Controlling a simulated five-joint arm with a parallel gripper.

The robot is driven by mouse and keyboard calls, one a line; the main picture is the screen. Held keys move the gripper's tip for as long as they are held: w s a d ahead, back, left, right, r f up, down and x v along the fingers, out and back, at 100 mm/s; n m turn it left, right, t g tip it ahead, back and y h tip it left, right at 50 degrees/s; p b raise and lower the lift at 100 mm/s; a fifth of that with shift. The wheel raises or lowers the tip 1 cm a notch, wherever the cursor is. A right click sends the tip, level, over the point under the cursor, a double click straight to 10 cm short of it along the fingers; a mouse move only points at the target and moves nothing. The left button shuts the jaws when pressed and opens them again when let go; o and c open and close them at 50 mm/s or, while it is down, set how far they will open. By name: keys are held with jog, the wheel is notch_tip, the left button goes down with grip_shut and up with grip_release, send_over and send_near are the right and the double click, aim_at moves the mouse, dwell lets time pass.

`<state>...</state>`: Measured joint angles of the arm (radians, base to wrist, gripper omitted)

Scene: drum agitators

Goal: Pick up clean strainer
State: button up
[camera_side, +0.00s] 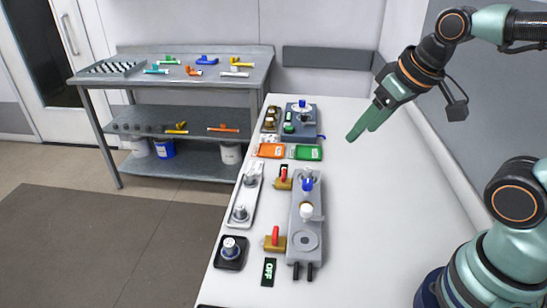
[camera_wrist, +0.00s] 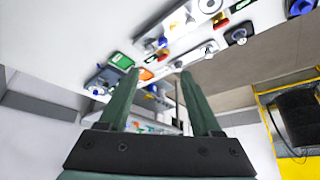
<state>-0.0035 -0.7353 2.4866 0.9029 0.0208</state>
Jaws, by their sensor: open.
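My gripper (camera_side: 362,131) is raised over the right part of the white table, its green fingers pointing down-left. In the wrist view my gripper (camera_wrist: 159,75) is open, with nothing between the fingers. I cannot tell for sure which piece is the clean strainer. Small metallic upright pieces stand on the left side of the table: an upper one (camera_side: 250,180) and a lower one (camera_side: 240,212) in a long pale tray (camera_side: 246,198), and another (camera_side: 230,246) on a black square tray (camera_side: 231,265). My gripper is well apart from all of them.
A grey machine (camera_side: 306,240) with red-handled valves (camera_side: 275,236) stands beside the pale tray. Orange (camera_side: 271,150) and green (camera_side: 308,153) trays and a darker grey unit (camera_side: 299,134) lie farther back. The right part of the table is clear. A metal shelf (camera_side: 180,83) stands behind.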

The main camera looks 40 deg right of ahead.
jog(key=w+a+r+m+g, duration=0.1)
jog(key=w+a+m+g, duration=0.1)
jog(key=w+a+m, duration=0.3)
jog(key=m+g, duration=0.4)
jog(key=m, duration=0.9)
send_over(240, 206)
jog(key=f, duration=1.8)
jog(key=shift+w+d+f, duration=0.1)
jog(key=shift+w+f, duration=0.1)
jog(key=shift+f, duration=0.15)
jog(key=shift+s+f, duration=0.15)
jog(key=shift+f, duration=1.2)
jog(key=shift+s+f, duration=0.1)
jog(key=shift+f, duration=1.25)
grip_shut()
